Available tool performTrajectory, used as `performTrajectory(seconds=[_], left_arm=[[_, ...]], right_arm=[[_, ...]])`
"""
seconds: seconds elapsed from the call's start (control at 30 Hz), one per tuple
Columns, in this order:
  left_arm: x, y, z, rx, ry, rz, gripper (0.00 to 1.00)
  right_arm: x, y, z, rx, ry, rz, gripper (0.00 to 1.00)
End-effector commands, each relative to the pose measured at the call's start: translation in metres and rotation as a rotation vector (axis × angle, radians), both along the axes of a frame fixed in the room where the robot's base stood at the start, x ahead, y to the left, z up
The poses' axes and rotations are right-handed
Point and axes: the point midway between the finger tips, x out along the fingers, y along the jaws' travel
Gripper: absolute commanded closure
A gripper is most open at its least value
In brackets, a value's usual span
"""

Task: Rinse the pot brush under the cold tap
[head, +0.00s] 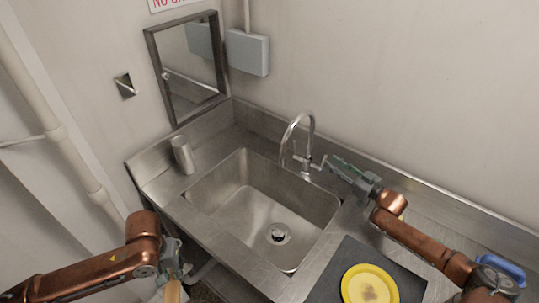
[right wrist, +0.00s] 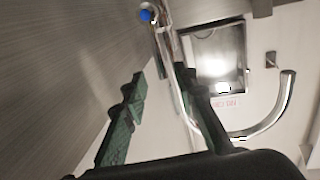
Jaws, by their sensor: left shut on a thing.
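The tap (head: 300,135) is a chrome gooseneck at the back edge of the steel sink (head: 240,195). No water shows. My right gripper (head: 336,166) is just right of the tap's base and side lever. In the right wrist view its green fingers (right wrist: 165,100) are apart, with the tap and a blue-marked end (right wrist: 146,15) beyond them. I cannot tell whether they touch. My left gripper (head: 178,275) is shut on a wooden handle, apparently the pot brush (head: 173,292), in front of the sink's front edge. The brush head is out of view.
A metal cup (head: 182,155) stands on the counter left of the sink. A yellow dish (head: 369,287) lies on a dark mat (head: 335,268) at the right. A mirror (head: 188,65) hangs behind. The basin is empty, with a drain (head: 278,234) at its bottom.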

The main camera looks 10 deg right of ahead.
Motion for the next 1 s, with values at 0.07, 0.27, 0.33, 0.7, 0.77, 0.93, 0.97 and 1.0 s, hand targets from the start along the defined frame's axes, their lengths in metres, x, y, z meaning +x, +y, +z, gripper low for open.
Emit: performTrajectory(seconds=[0.07,0.27,0.33,0.7,0.77,0.93,0.97,1.0], left_arm=[[0.000,0.001,-0.002,0.000,0.001,0.003,1.00],[0.000,0.001,-0.004,0.000,0.002,0.003,1.00],[0.000,0.001,-0.004,0.000,0.002,0.003,1.00],[0.000,-0.001,-0.004,0.000,0.002,0.000,1.00],[0.000,-0.001,-0.004,0.000,0.003,0.000,1.00],[0.000,-0.001,-0.004,0.000,0.003,0.000,1.00],[0.001,-0.001,-0.004,0.000,0.003,0.000,1.00],[0.001,-0.001,-0.004,0.000,0.003,0.000,1.00]], right_arm=[[0.013,0.009,0.001,0.001,-0.002,0.003,0.73],[0.035,0.022,0.000,0.002,0.000,0.002,0.73],[0.039,0.024,-0.001,0.003,0.002,0.001,0.73],[0.041,0.024,-0.001,0.002,0.002,-0.001,0.76],[0.040,0.024,-0.001,0.002,0.002,-0.001,0.80],[0.040,0.023,-0.001,0.002,0.002,-0.002,0.92],[0.040,0.023,-0.001,0.002,0.002,-0.002,0.94],[0.040,0.023,-0.001,0.002,0.002,-0.002,0.97]])
